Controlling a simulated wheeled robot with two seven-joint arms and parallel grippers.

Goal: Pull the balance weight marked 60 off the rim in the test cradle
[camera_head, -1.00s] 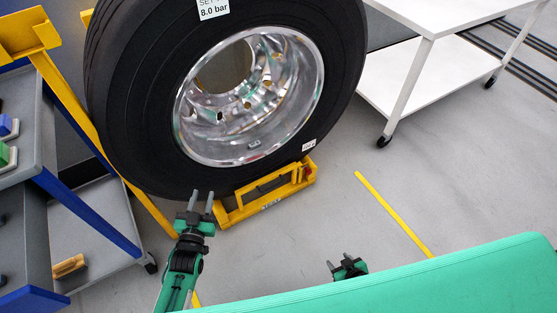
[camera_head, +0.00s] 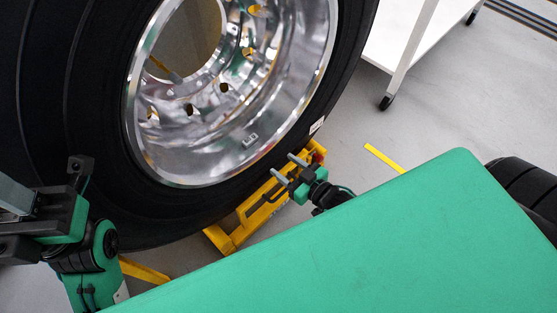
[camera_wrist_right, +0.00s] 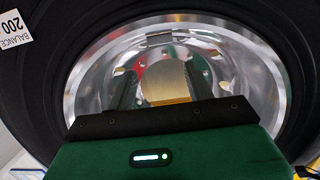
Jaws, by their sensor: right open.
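The silver rim (camera_head: 290,110) sits in its black tyre, standing in the yellow test cradle (camera_head: 225,235). A small grey balance weight (camera_head: 250,140) is on the rim's lower inner surface; its mark is not readable. A small rectangular piece, likely this weight (camera_wrist_right: 160,38), shows at the top of the rim in the right wrist view. My right gripper (camera_head: 289,167) is open and empty, in front of the tyre's lower right, below and right of the weight and apart from it. Its fingers (camera_wrist_right: 160,85) appear against the rim opening. My left gripper (camera_head: 35,205) is partly in view at the left edge, its fingertips unclear.
The black tyre (camera_head: 60,110) fills the upper left. A white wheeled table (camera_head: 400,45) stands at the upper right. Grey floor with a yellow line (camera_head: 384,158) is clear between them. My green body covers the lower right.

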